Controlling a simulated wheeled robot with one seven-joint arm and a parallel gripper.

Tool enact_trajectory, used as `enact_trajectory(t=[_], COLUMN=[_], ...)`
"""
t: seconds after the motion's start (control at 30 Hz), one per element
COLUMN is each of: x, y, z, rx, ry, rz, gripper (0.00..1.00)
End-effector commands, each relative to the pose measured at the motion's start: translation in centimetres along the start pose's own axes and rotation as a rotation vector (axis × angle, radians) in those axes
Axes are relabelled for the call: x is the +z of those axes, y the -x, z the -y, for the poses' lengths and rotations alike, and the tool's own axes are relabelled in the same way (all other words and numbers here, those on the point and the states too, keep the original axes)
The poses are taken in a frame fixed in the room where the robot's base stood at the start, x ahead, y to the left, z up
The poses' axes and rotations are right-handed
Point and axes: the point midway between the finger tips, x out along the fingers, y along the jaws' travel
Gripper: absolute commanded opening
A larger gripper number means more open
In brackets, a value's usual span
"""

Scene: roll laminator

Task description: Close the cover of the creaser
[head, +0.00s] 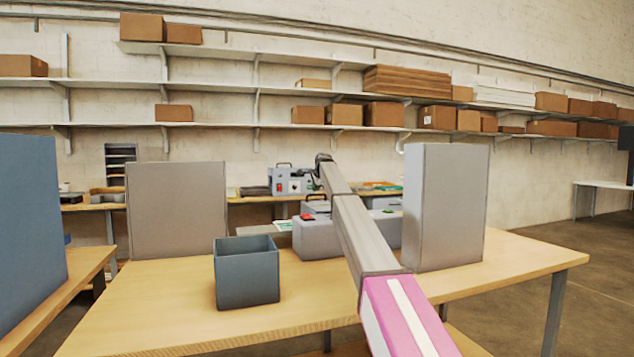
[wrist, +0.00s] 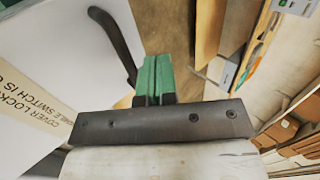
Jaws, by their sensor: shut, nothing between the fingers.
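A light grey machine (head: 316,238) with a red switch stands on the wooden table, partly hidden behind my arm. I take it to be the creaser; no label shows in the head view. A raised part with a dark handle stands at its top. In the wrist view, a white panel (wrist: 50,60) with printed text about a cover lock and switch fills the left side. A black bar handle (wrist: 113,42) is fixed along it. My gripper (wrist: 155,62) has green fingers, shut and empty, just right of the handle. Whether they touch it is unclear.
An open dark bin (head: 247,285) stands left of the machine. Tall grey boxes (head: 178,210) and (head: 446,205) flank the table's back. Another machine (head: 290,181) stands on the rear bench. The table's front left is clear.

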Motion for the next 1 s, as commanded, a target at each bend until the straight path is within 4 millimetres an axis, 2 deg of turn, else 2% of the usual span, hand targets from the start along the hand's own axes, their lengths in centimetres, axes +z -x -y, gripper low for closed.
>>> enact_trajectory(t=[0.3, 0.8, 1.0], x=[0.0, 0.0, -0.4], y=[-1.6, -1.6, -1.0], z=[-0.7, -0.7, 0.1], rx=[0.0, 0.0, -0.001], ry=[0.0, 0.0, 0.0], rz=[0.0, 0.0, 0.0], gripper=[0.0, 0.0, 0.0])
